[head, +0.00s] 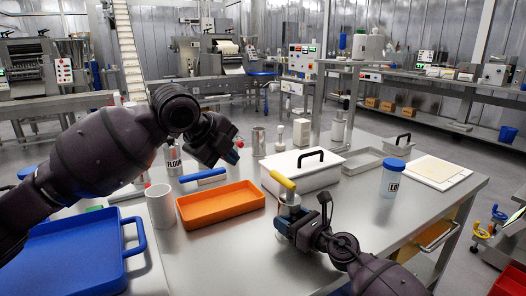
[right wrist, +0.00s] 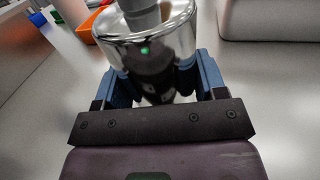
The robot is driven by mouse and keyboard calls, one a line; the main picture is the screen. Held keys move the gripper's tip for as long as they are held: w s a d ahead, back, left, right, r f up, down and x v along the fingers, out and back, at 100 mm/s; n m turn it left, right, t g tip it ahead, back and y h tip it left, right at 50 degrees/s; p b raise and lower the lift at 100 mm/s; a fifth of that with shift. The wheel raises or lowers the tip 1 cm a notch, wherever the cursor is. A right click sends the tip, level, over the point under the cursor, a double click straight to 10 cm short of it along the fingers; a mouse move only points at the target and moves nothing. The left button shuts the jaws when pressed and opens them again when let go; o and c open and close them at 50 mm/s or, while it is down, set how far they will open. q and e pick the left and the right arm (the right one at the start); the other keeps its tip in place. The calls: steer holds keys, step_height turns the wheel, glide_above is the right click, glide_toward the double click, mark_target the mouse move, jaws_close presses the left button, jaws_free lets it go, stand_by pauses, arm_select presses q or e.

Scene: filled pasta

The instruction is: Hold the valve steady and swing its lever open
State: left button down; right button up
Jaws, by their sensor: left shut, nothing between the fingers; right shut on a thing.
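The valve (head: 290,207) stands upright on the steel table, a shiny metal body with a yellow lever (head: 283,181) on top. The lever points up and left in the head view. My right gripper (head: 287,222) is shut on the valve body low down. In the right wrist view the blue fingers sit on both sides of the shiny metal body (right wrist: 145,42), and the lever is out of that picture. My left gripper (head: 234,153) is shut and empty, in the air above and behind the orange tray, left of the lever and apart from it.
A white box (head: 296,178) with a black handle stands just behind the valve. An orange tray (head: 222,203), a white cup (head: 160,206) and a blue tray (head: 75,255) lie to the left. A blue-lidded jar (head: 392,180) stands to the right.

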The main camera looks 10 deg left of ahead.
steer(key=shift+f, duration=0.1)
steer(key=o, duration=1.1)
steer(key=shift+d, duration=0.1)
